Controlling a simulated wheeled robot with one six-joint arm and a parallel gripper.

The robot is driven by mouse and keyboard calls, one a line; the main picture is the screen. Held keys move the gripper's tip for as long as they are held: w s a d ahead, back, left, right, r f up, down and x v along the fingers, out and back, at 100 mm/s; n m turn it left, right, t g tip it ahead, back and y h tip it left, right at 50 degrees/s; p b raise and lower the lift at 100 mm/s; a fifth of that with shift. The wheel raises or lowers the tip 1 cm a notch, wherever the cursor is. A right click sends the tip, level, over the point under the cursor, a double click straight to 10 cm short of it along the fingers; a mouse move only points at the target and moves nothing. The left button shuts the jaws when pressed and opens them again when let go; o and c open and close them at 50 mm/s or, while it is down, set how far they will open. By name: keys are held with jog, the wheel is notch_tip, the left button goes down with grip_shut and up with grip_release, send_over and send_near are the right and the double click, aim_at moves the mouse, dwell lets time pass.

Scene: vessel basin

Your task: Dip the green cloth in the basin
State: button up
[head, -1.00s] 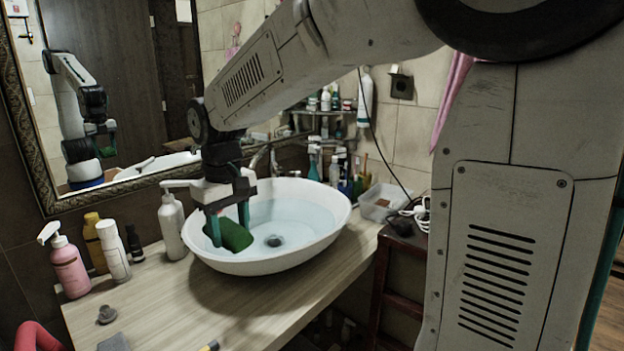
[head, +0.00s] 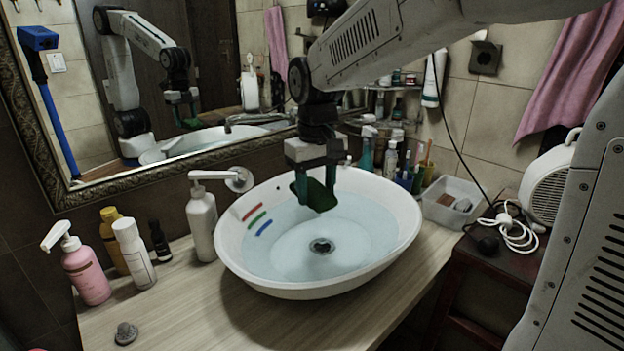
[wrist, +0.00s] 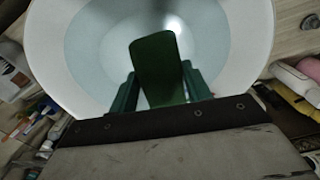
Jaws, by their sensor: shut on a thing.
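The white oval basin (head: 240,262) stands on the wooden counter and holds pale blue water around a dark drain. My gripper (head: 317,188) is over the back part of the basin, pointing down, with green fingers. It is shut on the dark green cloth (head: 321,196), which hangs at the fingertips. I cannot tell from the head view whether its lower edge touches the water. In the wrist view the cloth (wrist: 157,68) shows between the fingers, with the basin (wrist: 52,50) behind it. Red, green and blue marks show on the basin's left inner wall.
A white pump bottle (head: 201,225) stands close to the basin's left. A clear tray (head: 451,204) is at right. A framed mirror (head: 100,170) is behind. The front counter is mostly clear.

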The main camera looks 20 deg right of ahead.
jog(key=shift+w+f, duration=0.1)
jog(key=shift+f, duration=0.15)
notch_tip(320, 180, down, 14)
jog(key=shift+f, duration=0.25)
dwell(0.5)
jog(key=shift+d, duration=0.2)
dwell(0.4)
jog(key=shift+w+d, duration=0.25)
jog(key=shift+d, duration=0.15)
jog(key=shift+r, duration=5.65)
